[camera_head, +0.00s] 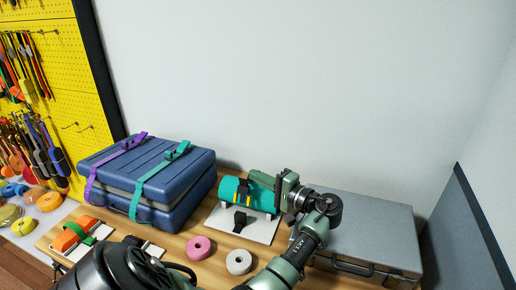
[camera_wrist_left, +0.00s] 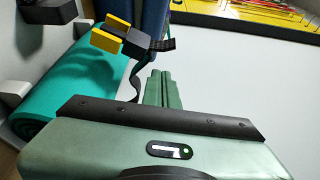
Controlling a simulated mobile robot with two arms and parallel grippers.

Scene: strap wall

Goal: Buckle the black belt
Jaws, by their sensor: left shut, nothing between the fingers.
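A teal roll (camera_head: 230,190) rests on a white stand (camera_head: 262,229) on the table. The black belt (camera_wrist_left: 135,78) is at the roll, with a black-and-yellow buckle part (camera_wrist_left: 120,38) at its end. Another black belt piece (camera_head: 240,219) lies low at the roll's front. My left gripper (camera_head: 257,178) is over the roll's right end, its fingers (camera_wrist_left: 158,86) shut and empty beside the belt. The two buckle parts look apart. The belt behind the roll is hidden.
A blue case (camera_head: 150,200) with purple and teal straps stands left. A grey metal case (camera_head: 365,225) is close on the right. Pink (camera_head: 199,247) and white (camera_head: 239,262) rolls lie in front. A yellow pegboard (camera_head: 50,60) holds tools.

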